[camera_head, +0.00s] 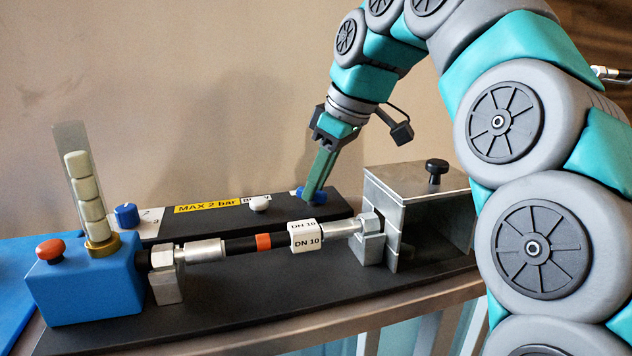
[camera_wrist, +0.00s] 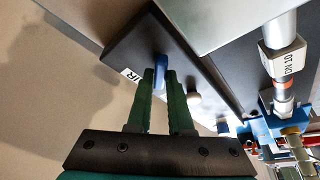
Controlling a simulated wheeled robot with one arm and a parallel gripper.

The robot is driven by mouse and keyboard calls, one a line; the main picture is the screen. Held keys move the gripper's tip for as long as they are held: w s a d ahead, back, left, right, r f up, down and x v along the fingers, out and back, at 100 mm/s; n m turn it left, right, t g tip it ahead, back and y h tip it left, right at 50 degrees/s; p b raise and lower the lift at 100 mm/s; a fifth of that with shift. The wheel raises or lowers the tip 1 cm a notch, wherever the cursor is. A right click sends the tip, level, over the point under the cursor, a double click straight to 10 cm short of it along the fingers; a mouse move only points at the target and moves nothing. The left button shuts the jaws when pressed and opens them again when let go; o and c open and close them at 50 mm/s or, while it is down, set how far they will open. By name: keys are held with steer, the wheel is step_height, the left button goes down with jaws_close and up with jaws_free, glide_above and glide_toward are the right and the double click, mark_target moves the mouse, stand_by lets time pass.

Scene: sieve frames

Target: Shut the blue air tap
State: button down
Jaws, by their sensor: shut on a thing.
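The blue air tap (camera_head: 297,193) sits on the dark panel strip (camera_head: 335,206) near its right end. In the wrist view its blue lever (camera_wrist: 160,66) shows between my fingertips. My gripper (camera_head: 313,192) reaches down to the tap from above, and its green fingers are shut on the lever. In the wrist view my gripper (camera_wrist: 161,82) has a finger on each side of the lever. A partly hidden label ending in "IR" (camera_wrist: 132,76) lies beside the tap. The fingers hide part of the tap in both views.
A white tap (camera_head: 260,203) is left of the blue one. A hose with a DN 10 tag (camera_head: 305,236) runs in front, between a blue block (camera_head: 85,285) with a red button and a metal housing (camera_head: 425,195) at right. A blue dial knob (camera_head: 126,215) is farther left.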

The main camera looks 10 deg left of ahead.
steer(key=shift+f+n+g, duration=0.2)
steer(key=shift+n+g, duration=0.1)
steer(key=shift+n, duration=0.5)
stand_by(0.4)
steer(key=c, duration=0.8)
jaws_free()
steer(key=shift+r, duration=0.1)
steer(key=shift+r, duration=0.15)
